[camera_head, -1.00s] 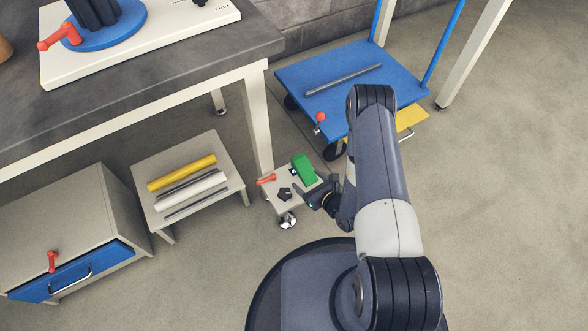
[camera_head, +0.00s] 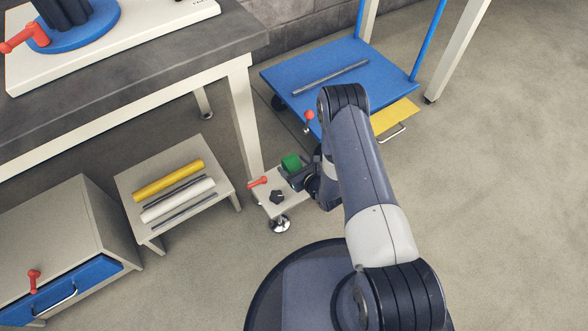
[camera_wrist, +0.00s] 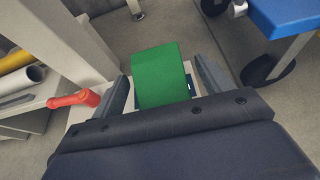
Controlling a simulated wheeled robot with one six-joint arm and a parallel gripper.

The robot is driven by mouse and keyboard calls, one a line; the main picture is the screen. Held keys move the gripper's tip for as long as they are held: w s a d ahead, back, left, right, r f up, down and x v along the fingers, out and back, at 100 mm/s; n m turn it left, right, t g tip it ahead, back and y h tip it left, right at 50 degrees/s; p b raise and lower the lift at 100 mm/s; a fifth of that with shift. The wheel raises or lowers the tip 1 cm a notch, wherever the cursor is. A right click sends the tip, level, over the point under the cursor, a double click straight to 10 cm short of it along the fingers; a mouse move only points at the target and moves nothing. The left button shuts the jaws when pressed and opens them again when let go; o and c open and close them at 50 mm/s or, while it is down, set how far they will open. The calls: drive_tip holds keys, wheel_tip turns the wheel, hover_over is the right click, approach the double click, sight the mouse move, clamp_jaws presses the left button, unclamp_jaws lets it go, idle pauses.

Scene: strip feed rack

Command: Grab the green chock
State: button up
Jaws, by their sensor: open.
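The green chock (camera_head: 291,162) stands on a small pale stand (camera_head: 266,205) beside the table leg. In the wrist view the green chock (camera_wrist: 160,75) fills the space between the two fingers, with a gap showing on its right side. My gripper (camera_head: 296,174) is open at the chock, and its fingers (camera_wrist: 163,85) lie to the left and right of it. The lower part of the chock is hidden behind my gripper's body in the wrist view.
The table leg (camera_head: 243,120) rises just behind. A blue cart (camera_head: 350,75) is at the back right. A low bench (camera_head: 130,185) with yellow and white rolls stands left.

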drive_tip(key=shift+c, duration=0.5)
drive_tip(key=c, duration=1.1)
drive_tip(key=shift+r, duration=0.1)
